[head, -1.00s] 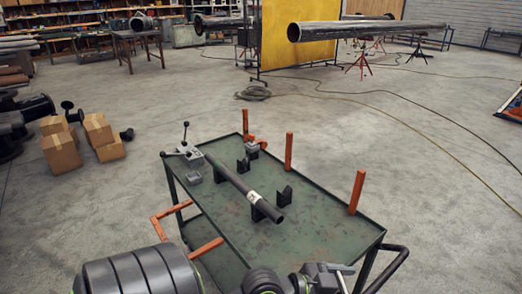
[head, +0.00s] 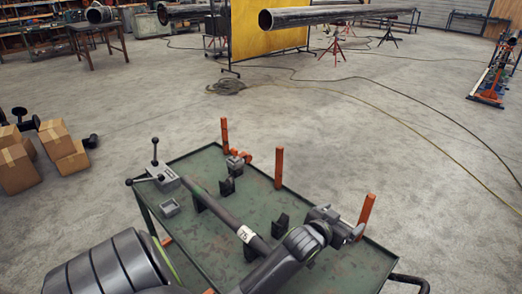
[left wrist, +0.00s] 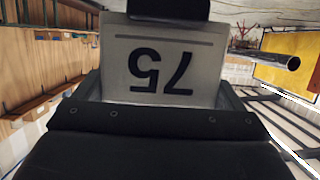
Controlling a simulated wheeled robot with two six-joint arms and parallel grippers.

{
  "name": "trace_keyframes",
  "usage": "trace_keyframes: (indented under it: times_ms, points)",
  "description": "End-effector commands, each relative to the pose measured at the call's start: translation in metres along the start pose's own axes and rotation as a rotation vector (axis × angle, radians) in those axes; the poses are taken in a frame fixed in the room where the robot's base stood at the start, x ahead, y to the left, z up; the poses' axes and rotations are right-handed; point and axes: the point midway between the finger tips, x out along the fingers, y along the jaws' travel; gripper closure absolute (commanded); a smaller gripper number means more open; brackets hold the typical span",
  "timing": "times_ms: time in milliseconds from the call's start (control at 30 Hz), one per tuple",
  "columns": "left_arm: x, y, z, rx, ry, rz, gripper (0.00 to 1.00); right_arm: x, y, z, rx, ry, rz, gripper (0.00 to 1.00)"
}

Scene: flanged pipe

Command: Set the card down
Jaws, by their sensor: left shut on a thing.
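The card (left wrist: 150,35) is light grey with a dark, upside-down "75" and fills the upper middle of the left wrist view. My left gripper (head: 346,229) is shut on it, with a dark finger (left wrist: 168,8) across its top. In the head view this gripper is over the right part of the green cart top (head: 318,262). I cannot make out the card there, nor whether it touches the cart. My right gripper is not in view.
A dark pipe (head: 214,207) with a white "75" label (head: 246,233) lies on supports along the cart. A lever clamp (head: 158,176) stands at its far end. Orange posts (head: 279,167) line the far edge, one (head: 366,209) close to my gripper.

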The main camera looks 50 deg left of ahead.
Motion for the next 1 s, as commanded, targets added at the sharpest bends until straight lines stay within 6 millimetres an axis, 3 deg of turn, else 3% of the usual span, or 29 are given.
trace_keyframes:
  times_ms: [167, 400, 800, 1000]
  points:
    - [0.003, -0.001, 0.004, -0.001, -0.001, -0.006, 0.32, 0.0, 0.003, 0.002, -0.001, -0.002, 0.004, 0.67]
    - [0.015, -0.001, 0.046, -0.001, -0.004, -0.004, 0.32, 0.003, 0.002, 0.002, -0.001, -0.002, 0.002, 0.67]
    - [0.029, 0.0, 0.091, 0.0, -0.003, -0.004, 0.32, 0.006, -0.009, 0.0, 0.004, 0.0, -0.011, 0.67]
    - [0.03, 0.0, 0.096, 0.0, 0.0, -0.003, 0.32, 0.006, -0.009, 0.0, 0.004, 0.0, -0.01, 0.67]
